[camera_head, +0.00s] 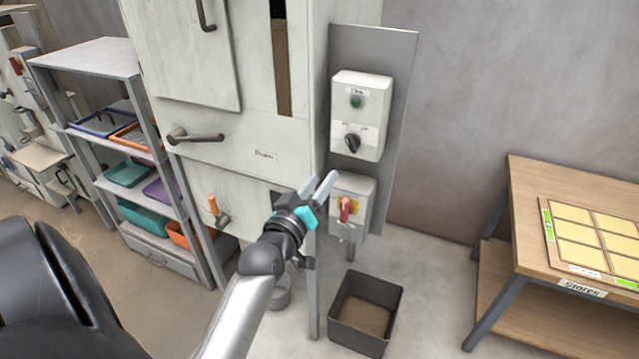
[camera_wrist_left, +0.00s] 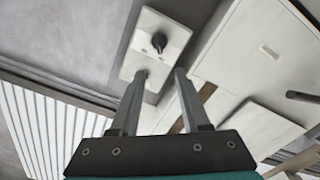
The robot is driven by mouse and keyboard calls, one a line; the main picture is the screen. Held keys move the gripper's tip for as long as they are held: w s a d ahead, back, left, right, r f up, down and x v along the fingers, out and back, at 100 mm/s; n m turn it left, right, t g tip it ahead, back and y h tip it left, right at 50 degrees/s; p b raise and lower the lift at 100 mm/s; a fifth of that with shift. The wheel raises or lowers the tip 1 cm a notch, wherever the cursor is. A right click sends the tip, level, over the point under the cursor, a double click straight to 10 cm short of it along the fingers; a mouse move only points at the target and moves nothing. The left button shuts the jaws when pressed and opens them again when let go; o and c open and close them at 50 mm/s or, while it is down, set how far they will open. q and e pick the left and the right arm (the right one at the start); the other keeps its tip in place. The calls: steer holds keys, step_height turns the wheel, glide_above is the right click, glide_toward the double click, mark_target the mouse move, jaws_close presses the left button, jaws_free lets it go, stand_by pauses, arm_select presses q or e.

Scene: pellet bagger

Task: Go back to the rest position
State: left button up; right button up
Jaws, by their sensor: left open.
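My left gripper (camera_head: 322,187) is raised in front of the pellet bagger (camera_head: 250,100), with its two fingers apart and nothing between them. It points at the machine's control side, close to the lower switch box (camera_head: 353,205) with a red handle on a yellow plate. The upper control box (camera_head: 362,115) has a green button and a black knob. In the left wrist view the open fingers (camera_wrist_left: 160,80) reach toward a white box (camera_wrist_left: 160,42) with a black knob. I cannot tell whether the fingers touch anything. My right gripper is not in view.
A dark open bin (camera_head: 366,312) stands on the floor below the switch boxes. A wooden table (camera_head: 530,215) with a yellow-celled board (camera_head: 590,235) is at the right. A shelf rack (camera_head: 95,55) with coloured trays stands at the left. Floor between bin and table is clear.

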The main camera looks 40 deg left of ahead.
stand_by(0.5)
arm_select(q)
steer(key=s+d+f+m+g+h+b, duration=0.1)
steer(key=s+d+f+m+g+b, duration=0.15)
steer(key=f, duration=1.15)
steer(key=s+d+f+m+g+h+b, duration=0.1)
steer(key=s+d+f+g+h+b, duration=0.2)
steer(key=f, duration=1.1)
steer(key=s+d+f+m+g+b, duration=0.2)
steer(key=s+d+f+b, duration=0.15)
steer(key=f, duration=1.05)
steer(key=s+d+f+m+g+b, duration=0.1)
steer(key=s+d+f+g+b, duration=0.15)
steer(key=s+f, duration=0.6)
steer(key=s+d+f+m+g+b, duration=0.2)
steer(key=s+d+f+b, duration=0.15)
steer(key=s+f, duration=0.5)
steer(key=s+f+m+g+b, duration=0.3)
steer(key=s+f, duration=0.7)
steer(key=s, duration=0.5)
steer(key=shift+a+f+g+b, duration=0.15)
steer(key=shift+a+g+b, duration=0.1)
steer(key=shift+g+b, duration=0.35)
